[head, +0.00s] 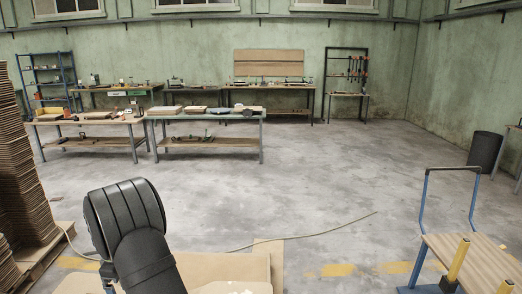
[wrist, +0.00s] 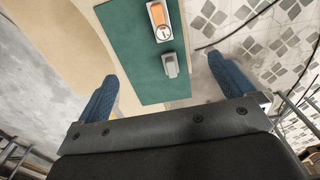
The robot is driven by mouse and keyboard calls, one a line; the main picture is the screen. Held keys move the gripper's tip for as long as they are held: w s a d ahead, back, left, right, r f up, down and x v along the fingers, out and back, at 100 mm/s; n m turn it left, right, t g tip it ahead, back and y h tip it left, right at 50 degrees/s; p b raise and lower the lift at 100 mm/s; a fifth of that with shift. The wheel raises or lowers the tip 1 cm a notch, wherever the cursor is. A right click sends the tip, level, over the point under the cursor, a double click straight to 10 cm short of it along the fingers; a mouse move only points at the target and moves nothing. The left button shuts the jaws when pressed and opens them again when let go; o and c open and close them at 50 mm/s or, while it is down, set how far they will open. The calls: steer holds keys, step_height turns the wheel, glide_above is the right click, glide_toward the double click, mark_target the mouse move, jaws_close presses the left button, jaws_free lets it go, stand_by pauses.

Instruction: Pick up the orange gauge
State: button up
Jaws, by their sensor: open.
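The orange gauge (wrist: 158,20) lies near the top edge of the wrist view, on a dark green mat (wrist: 125,45). It has an orange body with a round white dial at its lower end. My gripper (wrist: 163,72) is open, with blue fingers spread wide on either side of the mat and nothing between them in its grasp. The gauge is beyond the fingertips, apart from them. I cannot make out the gauge or the gripper in the head view, where only my dark arm shows in front.
A small grey object (wrist: 170,66) stands on the mat just below the gauge. Stacked brown boards (head: 22,160) rise at the left of the head view. A cart (head: 470,260) stands at right, workbenches (head: 215,115) at the back. The grey floor between is mostly clear.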

steer(key=c, duration=0.5)
steer(key=f, duration=1.2)
steer(key=d+f, duration=0.1)
steer(key=f, duration=0.5)
steer(key=shift+s+f, duration=0.1)
steer(key=shift+c, duration=0.2)
steer(key=shift+a+f, duration=0.15)
steer(key=shift+f, duration=1.45)
steer(key=shift+a+f, duration=0.15)
steer(key=shift+f, duration=1.4)
